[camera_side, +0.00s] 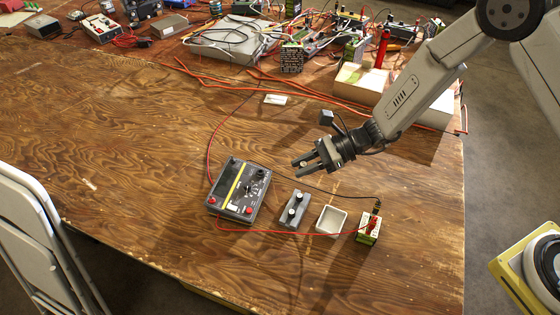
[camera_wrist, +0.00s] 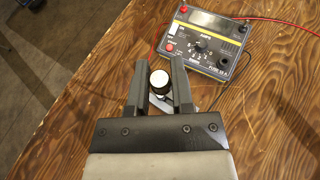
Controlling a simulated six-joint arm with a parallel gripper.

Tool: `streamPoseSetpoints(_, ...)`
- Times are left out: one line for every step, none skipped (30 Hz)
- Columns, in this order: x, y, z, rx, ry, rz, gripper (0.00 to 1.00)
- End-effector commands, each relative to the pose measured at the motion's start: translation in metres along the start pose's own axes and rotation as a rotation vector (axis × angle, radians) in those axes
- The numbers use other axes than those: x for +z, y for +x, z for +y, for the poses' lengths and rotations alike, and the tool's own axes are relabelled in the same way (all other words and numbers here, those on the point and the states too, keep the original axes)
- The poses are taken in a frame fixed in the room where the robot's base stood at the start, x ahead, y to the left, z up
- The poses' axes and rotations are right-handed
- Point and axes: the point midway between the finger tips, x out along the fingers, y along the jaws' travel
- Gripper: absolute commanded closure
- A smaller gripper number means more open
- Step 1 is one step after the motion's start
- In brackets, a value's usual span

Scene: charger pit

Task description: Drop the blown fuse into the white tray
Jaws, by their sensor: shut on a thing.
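My gripper (camera_side: 305,163) is above the wooden table, up and to the right of the meter in the side view. In the wrist view, my gripper (camera_wrist: 160,66) is shut on a small round piece with a pale end and a dark body, which I take as the fuse (camera_wrist: 160,79). Its markings cannot be read. The white tray (camera_side: 341,222) sits on the table, lower right of my gripper in the side view, and looks empty. I cannot make it out in the wrist view.
A black meter (camera_side: 238,190) stands left of the block and also shows in the wrist view (camera_wrist: 208,42). A small green device (camera_side: 369,230) stands right of the tray. Red and black leads cross the table nearby. Boxes and electronics crowd the back. The table's left middle is clear.

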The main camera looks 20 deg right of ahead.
Motion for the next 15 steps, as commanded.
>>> streamPoseSetpoints(-0.001, 0.0, 0.0, 0.008, -0.004, -0.001, 1.0)
streamPoseSetpoints(-0.002, -0.001, 0.001, 0.016, -0.009, -0.001, 1.0)
streamPoseSetpoints(-0.003, -0.001, 0.002, 0.027, -0.016, -0.002, 1.0)
streamPoseSetpoints(-0.003, -0.001, 0.002, 0.037, -0.022, -0.003, 1.0)
streamPoseSetpoints(-0.004, -0.001, 0.003, 0.049, -0.029, -0.005, 1.0)
streamPoseSetpoints(-0.005, -0.002, 0.004, 0.068, -0.039, -0.006, 1.0)
streamPoseSetpoints(-0.007, -0.003, 0.006, 0.082, -0.048, -0.007, 1.0)
streamPoseSetpoints(-0.008, -0.003, 0.007, 0.1, -0.057, -0.008, 1.0)
streamPoseSetpoints(-0.01, -0.004, 0.009, 0.125, -0.07, -0.01, 1.0)
streamPoseSetpoints(-0.012, -0.005, 0.01, 0.144, -0.08, -0.011, 1.0)
streamPoseSetpoints(-0.014, -0.006, 0.012, 0.164, -0.091, -0.012, 1.0)
streamPoseSetpoints(-0.017, -0.008, 0.014, 0.193, -0.106, -0.013, 1.0)
streamPoseSetpoints(-0.019, -0.009, 0.016, 0.216, -0.117, -0.015, 1.0)
streamPoseSetpoints(-0.022, -0.011, 0.018, 0.24, -0.128, -0.015, 1.0)
streamPoseSetpoints(-0.025, -0.013, 0.021, 0.273, -0.142, -0.016, 1.0)
